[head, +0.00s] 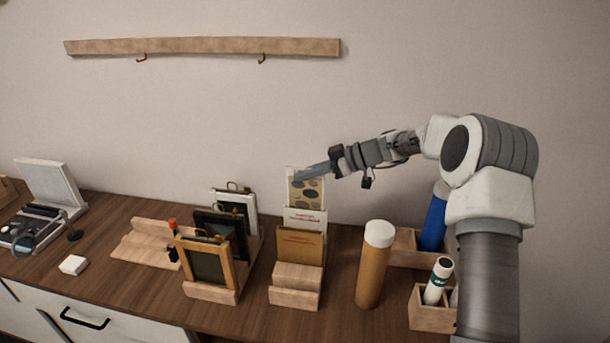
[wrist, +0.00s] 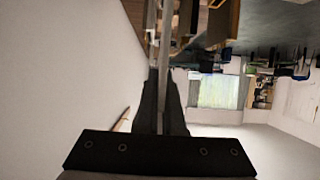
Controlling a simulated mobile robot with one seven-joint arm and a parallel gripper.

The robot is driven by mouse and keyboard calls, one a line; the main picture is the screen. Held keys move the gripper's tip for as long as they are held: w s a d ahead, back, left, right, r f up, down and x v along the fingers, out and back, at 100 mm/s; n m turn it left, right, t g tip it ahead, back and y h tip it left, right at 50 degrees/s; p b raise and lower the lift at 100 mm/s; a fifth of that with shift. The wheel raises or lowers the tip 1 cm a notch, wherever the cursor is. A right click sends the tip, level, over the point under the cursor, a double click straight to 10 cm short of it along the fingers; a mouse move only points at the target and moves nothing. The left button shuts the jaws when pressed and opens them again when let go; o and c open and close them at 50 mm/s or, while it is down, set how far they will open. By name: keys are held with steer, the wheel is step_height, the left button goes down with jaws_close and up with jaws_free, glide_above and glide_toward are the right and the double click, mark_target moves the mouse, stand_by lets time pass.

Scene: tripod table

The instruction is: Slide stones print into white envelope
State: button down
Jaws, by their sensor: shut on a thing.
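The stones print (head: 306,193), a pale card with dark oval stones on a tan ground, stands upright above the wooden letter holder (head: 296,284). My gripper (head: 298,176) is shut on its upper left part, coming from the right. The white envelope (head: 305,219), with red lettering, stands in the holder directly below the print. The print's lower edge meets the envelope's top edge; I cannot tell whether it is inside or behind it. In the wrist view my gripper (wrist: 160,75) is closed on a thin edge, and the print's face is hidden.
A brown envelope (head: 300,246) stands in front of the white one. Picture frames (head: 210,262) stand close on the left. An orange-brown cylinder with a white cap (head: 374,265) stands on the right, near wooden boxes (head: 432,312) holding tubes. The wall is close behind.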

steer(key=shift+f+b, duration=4.35)
steer(key=shift+b, duration=0.8)
steer(key=c, duration=1)
jaws_free()
steer(key=shift+o, duration=0.2)
steer(key=shift+d, duration=0.1)
steer(key=p+v, duration=0.1)
steer(key=v, duration=1.6)
steer(key=shift+d+r, duration=0.1)
